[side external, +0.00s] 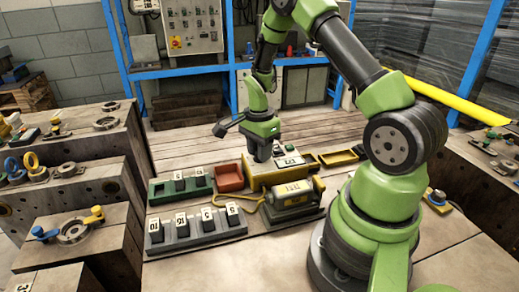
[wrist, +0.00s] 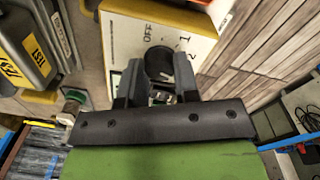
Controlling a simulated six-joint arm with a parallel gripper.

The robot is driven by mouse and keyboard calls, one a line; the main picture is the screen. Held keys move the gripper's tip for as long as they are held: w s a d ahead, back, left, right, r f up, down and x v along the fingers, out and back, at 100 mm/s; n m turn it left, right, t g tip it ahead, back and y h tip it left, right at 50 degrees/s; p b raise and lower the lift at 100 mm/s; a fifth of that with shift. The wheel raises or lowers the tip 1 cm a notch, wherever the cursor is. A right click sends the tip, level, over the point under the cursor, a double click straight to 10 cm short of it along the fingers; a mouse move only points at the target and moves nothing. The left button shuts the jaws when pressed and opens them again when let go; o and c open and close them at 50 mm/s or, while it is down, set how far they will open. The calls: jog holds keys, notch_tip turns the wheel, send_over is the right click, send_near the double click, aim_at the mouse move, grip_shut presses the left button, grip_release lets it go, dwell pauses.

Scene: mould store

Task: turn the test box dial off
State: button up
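The test box is yellow with a white top panel (side external: 290,160), on the bench under my gripper (side external: 262,156). In the wrist view its white panel (wrist: 122,38) carries the printed marks OFF, 1 and 2. The black round dial (wrist: 158,60) sits on that panel beside these marks. My gripper (wrist: 159,70) points down at it, with one finger on each side of the dial. The fingers are apart, and I cannot tell whether they touch the dial. Which mark the dial points to is unclear. The gripper hides the dial in the side view.
A grey motor-like unit (side external: 293,196) with a yellow label stands in front of the box. A red tray (side external: 229,178), a green rack (side external: 158,190) and a grey rack with numbered black blocks (side external: 193,242) are to the left. Bare planks lie behind.

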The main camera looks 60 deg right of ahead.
jog(key=shift+n, duration=0.4)
jog(key=shift+c, duration=0.2)
jog(key=n, duration=0.2)
jog(key=shift+n, duration=0.4)
jog(key=n, duration=0.3)
jog(key=shift+n, duration=0.3)
jog(key=n, duration=0.3)
jog(key=shift+n, duration=0.3)
jog(key=n, duration=0.3)
jog(key=shift+n, duration=0.4)
jog(key=n, duration=0.4)
jog(key=shift+s, duration=0.1)
jog(key=shift+n, duration=2.7)
